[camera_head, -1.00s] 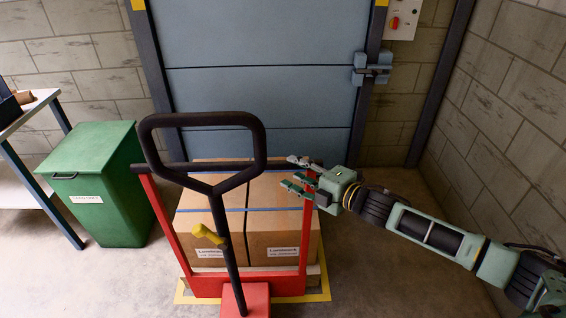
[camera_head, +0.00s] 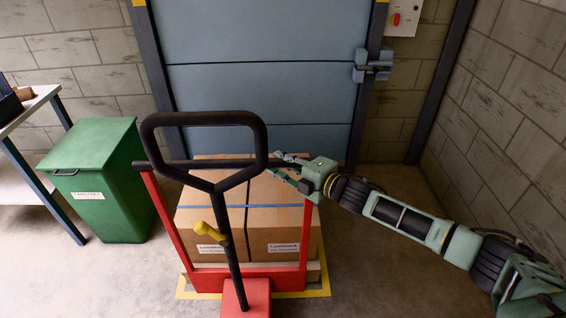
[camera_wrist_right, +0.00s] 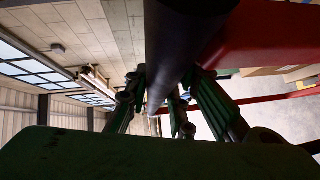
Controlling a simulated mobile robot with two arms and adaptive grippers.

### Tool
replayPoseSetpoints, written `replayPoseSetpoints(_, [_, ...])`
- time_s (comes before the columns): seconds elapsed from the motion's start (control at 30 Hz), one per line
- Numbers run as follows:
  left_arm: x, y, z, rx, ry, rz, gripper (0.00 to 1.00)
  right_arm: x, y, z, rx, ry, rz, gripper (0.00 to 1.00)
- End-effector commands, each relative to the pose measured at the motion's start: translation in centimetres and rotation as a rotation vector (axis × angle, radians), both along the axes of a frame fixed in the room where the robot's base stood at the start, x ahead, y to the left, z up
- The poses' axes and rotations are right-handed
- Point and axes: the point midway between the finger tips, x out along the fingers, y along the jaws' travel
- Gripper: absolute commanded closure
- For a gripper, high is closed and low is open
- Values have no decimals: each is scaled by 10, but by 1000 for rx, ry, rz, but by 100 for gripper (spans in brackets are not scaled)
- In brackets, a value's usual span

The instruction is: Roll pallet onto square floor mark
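A red pallet truck (camera_head: 277,283) with a black loop handle (camera_head: 205,118) and a black crossbar (camera_head: 200,164) stands in the middle of the head view. A large cardboard box (camera_head: 275,245) sits on the pallet behind its frame. Yellow lines of the square floor mark (camera_head: 326,283) show around the pallet's near corners; the far part is hidden. My right gripper (camera_head: 284,168) is at the right end of the crossbar, its fingers apart. In the right wrist view the dark bar (camera_wrist_right: 175,50) runs between the spread fingers; firm contact cannot be told. My left gripper is out of view.
A green bin (camera_head: 100,180) and a workbench (camera_head: 30,110) stand at the left. A closed blue-grey door (camera_head: 260,90) is behind the load, with a latch (camera_head: 371,66) at its right. A block wall (camera_head: 510,130) bounds the right; the floor there is clear.

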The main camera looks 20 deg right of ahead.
Motion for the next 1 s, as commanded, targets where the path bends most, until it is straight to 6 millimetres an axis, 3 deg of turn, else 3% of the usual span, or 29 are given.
replayPoseSetpoints(0.2, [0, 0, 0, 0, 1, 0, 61, 0, 0, 0, 0, 0, 0, 100])
replayPoseSetpoints(0.77, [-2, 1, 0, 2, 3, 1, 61, 1, -1, 0, 2, 2, -1, 100])
replayPoseSetpoints(1.0, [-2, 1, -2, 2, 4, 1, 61, 20, -7, 2, 3, -1, -6, 100])
